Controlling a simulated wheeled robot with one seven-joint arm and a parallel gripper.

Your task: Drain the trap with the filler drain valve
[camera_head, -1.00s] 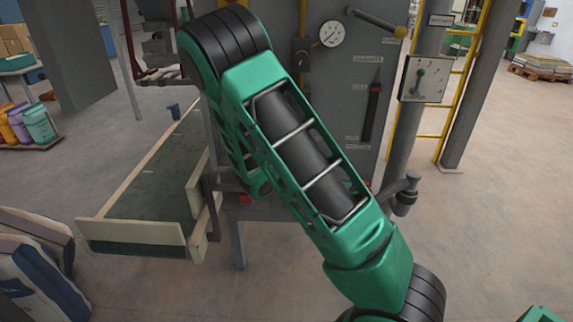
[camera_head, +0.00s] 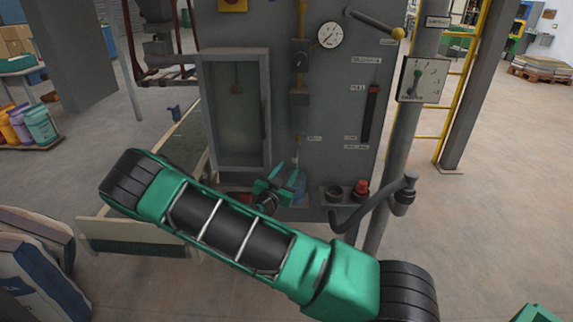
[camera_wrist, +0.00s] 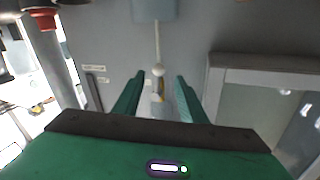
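The drain valve seems to be the small pale fitting with a yellow part (camera_wrist: 157,92), on a thin vertical line on the grey panel. In the head view it is tiny, a pale spot (camera_head: 296,150) below a dark grey block (camera_head: 300,98) that may be the trap. My gripper (camera_head: 288,170) is just below it, in front of the panel. In the wrist view my gripper (camera_wrist: 160,76) is open, with one finger on each side of the fitting in the picture. No contact shows; I cannot tell the depth gap. The valve's setting is too small to read.
A framed window (camera_head: 236,110) stands left of the line. A red button (camera_head: 361,188) and a bent pipe (camera_head: 370,210) are at the lower right. A blue container (camera_head: 301,190) is behind my fingers. A round gauge (camera_head: 330,34) and a lever (camera_head: 375,22) are above.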

